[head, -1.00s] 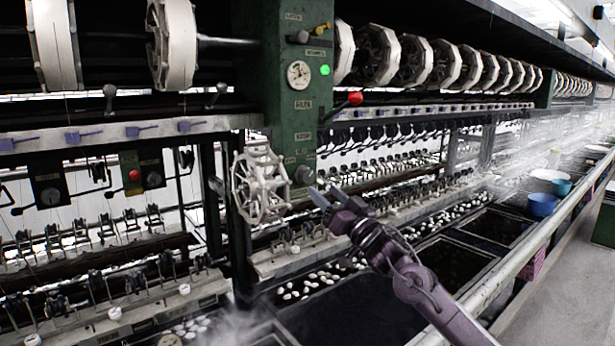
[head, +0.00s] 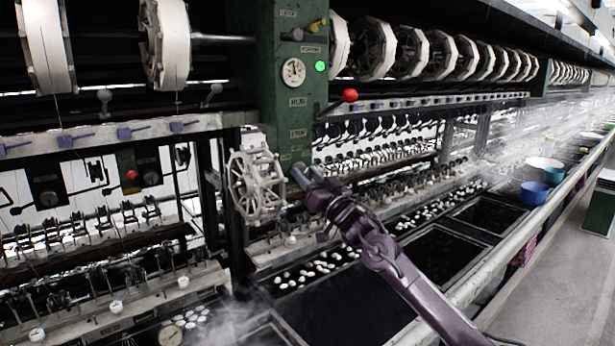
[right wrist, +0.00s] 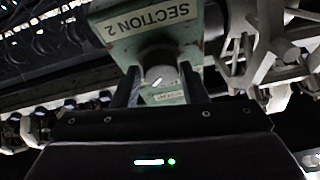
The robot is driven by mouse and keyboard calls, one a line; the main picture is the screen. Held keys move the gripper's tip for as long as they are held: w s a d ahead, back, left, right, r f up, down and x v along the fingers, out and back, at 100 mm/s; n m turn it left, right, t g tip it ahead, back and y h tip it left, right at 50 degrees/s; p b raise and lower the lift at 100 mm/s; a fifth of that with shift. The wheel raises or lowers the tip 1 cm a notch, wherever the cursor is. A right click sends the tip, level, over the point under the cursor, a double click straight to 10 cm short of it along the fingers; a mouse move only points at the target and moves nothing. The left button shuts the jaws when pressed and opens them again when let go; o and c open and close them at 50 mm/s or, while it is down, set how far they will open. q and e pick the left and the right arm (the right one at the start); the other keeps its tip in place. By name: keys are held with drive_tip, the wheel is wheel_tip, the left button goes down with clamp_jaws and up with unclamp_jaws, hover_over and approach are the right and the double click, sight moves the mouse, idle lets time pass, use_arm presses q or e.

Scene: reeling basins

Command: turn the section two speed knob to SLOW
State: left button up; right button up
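The section two speed knob (right wrist: 160,70) is a round grey knob with a white mark, on a green panel beside an upside-down "SECTION 2" label (right wrist: 148,22). A smaller label (right wrist: 165,97) on the knob's other side is too small to read surely. My right gripper (right wrist: 160,88) has one finger on each side of the knob. I cannot tell whether the fingers press on it. My left gripper is out of view.
A pale spoked reel (head: 257,185) stands just left of my right gripper, and also shows in the right wrist view (right wrist: 265,45). A red-knobbed lever (head: 350,95) sticks out above. Basins with white cocoons (head: 305,270) lie below, with steam around.

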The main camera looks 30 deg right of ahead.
drive_tip(key=c, duration=0.6)
drive_tip(key=shift+o, duration=0.2)
drive_tip(key=shift+r, duration=0.1)
